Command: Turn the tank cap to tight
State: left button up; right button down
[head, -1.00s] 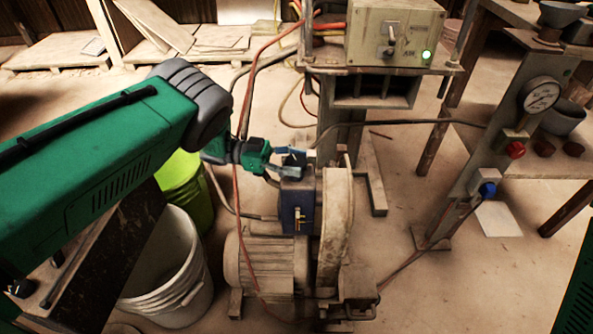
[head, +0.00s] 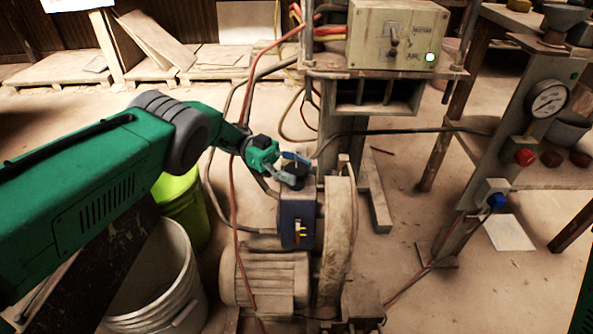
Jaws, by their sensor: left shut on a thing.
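The blue tank (head: 297,222) stands beside the dusty flywheel housing, above the motor, in the middle of the head view. A small yellow and red fitting shows on its front face. The dark tank cap (head: 292,176) sits on top of the tank. My left gripper (head: 291,170) is at the cap, its fingers shut around it, coming in from the upper left. The fingers partly hide the cap, and I cannot read how far it is turned. My right gripper is out of the picture; only a green sliver of my arm shows at the lower right edge.
A ribbed motor (head: 265,278) sits below the tank. The control box (head: 397,35) with a lever and green lamp is above. A white bucket (head: 160,275) and a green bucket (head: 182,205) stand at left. A red cable (head: 233,200) hangs near my left forearm. The gauge post (head: 500,150) is right.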

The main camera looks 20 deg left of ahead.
aim_at(296, 166)
pick_arm(q)
jog(key=shift+w+r, duration=0.1)
jog(key=shift+w, duration=0.05)
jog(key=o, duration=1.2)
notch_tip(296, 166, up, 10)
jog(key=shift+f, duration=0.15)
jog(key=shift+a, duration=0.1)
